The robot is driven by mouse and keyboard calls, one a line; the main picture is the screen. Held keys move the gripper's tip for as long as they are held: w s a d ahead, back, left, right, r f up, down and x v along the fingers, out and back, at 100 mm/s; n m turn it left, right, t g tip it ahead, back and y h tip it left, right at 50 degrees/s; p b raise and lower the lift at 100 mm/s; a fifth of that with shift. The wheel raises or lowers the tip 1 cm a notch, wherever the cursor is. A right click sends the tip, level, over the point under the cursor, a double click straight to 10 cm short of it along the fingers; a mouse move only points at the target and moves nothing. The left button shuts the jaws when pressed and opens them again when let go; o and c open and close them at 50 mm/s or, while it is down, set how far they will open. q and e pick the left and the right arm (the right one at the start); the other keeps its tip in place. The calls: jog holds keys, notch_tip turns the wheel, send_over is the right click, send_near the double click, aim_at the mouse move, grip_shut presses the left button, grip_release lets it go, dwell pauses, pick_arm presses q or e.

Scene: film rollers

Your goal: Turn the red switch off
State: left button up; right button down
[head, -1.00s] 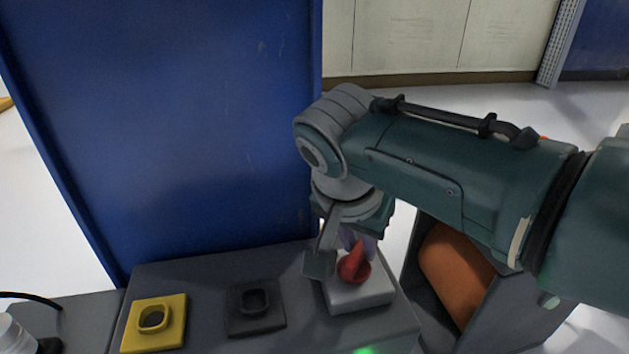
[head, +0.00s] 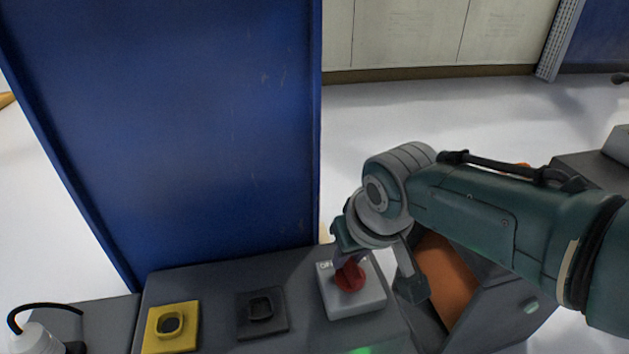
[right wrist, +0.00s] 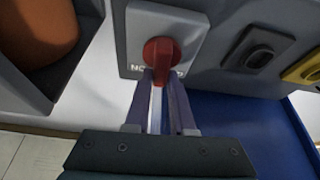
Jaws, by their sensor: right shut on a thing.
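The red switch (head: 350,276) is a rotary knob on a light grey square plate (head: 352,302), on top of the dark grey box. Part of a printed label shows on the plate beside the knob. My right gripper (head: 346,257) reaches the knob from its far side and is shut on it. In the right wrist view the red switch (right wrist: 158,54) is at the upper middle, with the gripper's fingers (right wrist: 158,84) at its lower end. The fingers cover part of the lettering there. My left gripper is not in view.
A black socket (head: 262,312) and a yellow socket (head: 172,326) sit on the box left of the switch. A tall blue panel (head: 170,130) stands behind. An open bin with an orange roll (head: 447,280) is at right. A white object with a black cable (head: 35,338) is at lower left.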

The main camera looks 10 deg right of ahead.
jog(key=n, duration=0.2)
jog(key=n+y, duration=0.1)
jog(key=shift+a+f+n+b, duration=0.15)
jog(key=shift+n+b, duration=0.15)
jog(key=shift+n, duration=0.1)
jog(key=shift+s+a+n+g+y+b, duration=0.1)
jog(key=shift+n+g+y+b, duration=0.35)
jog(key=shift+n, duration=0.55)
jog(key=shift+s+n+g+y+b, duration=0.1)
jog(key=shift+n+g+y+b, duration=0.3)
jog(key=shift+n, duration=0.6)
jog(key=c, duration=0.8)
grip_release()
jog(key=shift+o, duration=0.2)
